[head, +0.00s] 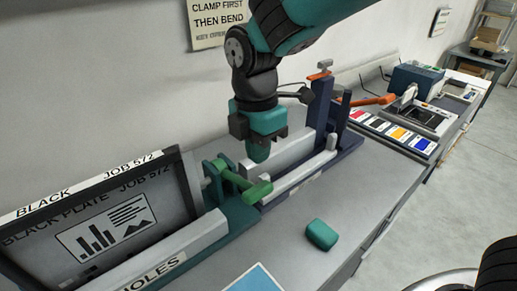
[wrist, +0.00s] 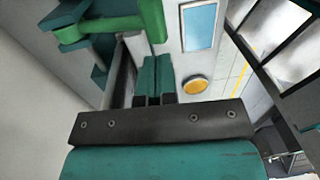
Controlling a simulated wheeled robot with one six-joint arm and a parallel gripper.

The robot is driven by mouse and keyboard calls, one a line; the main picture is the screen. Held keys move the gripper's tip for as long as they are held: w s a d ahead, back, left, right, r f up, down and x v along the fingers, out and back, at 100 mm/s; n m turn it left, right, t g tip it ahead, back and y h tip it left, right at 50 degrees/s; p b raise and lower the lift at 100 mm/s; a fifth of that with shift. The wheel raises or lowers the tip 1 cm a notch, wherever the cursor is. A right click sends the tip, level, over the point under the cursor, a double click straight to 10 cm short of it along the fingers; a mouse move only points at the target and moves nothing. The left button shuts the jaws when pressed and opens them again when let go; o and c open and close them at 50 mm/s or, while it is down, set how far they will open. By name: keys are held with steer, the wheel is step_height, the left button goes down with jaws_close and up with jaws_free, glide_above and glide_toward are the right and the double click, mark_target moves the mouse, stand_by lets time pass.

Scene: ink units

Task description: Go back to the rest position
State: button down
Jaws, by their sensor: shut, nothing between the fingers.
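My gripper (head: 259,154) points down over the bench, close to the grey bar of the bending fixture and just behind the green clamp handle (head: 250,188). Its two teal fingers (wrist: 154,85) are together in the wrist view, with nothing visible between them. The green handle (wrist: 115,28) also shows at the upper left of the wrist view, apart from the fingers. In the head view my arm reaches down from the top.
The fixture's dark blue upright (head: 320,103) with an orange lever (head: 372,100) is to the right. A loose teal block (head: 322,234) and a blue sheet (head: 256,279) lie on the bench (head: 375,205). Colour swatches (head: 392,130) lie farther right.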

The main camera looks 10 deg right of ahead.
steer(key=shift+r, duration=0.4)
steer(key=s+d+r+m+y+b, duration=0.1)
steer(key=s+d+m+y, duration=0.1)
steer(key=s+m, duration=0.6)
steer(key=s+d+r+m+y, duration=0.1)
steer(key=s+d+m, duration=0.3)
steer(key=s+m, duration=0.4)
steer(key=shift+s+r+t+y+b, duration=0.15)
steer(key=shift+s+t+y+b, duration=0.2)
steer(key=shift+y, duration=0.35)
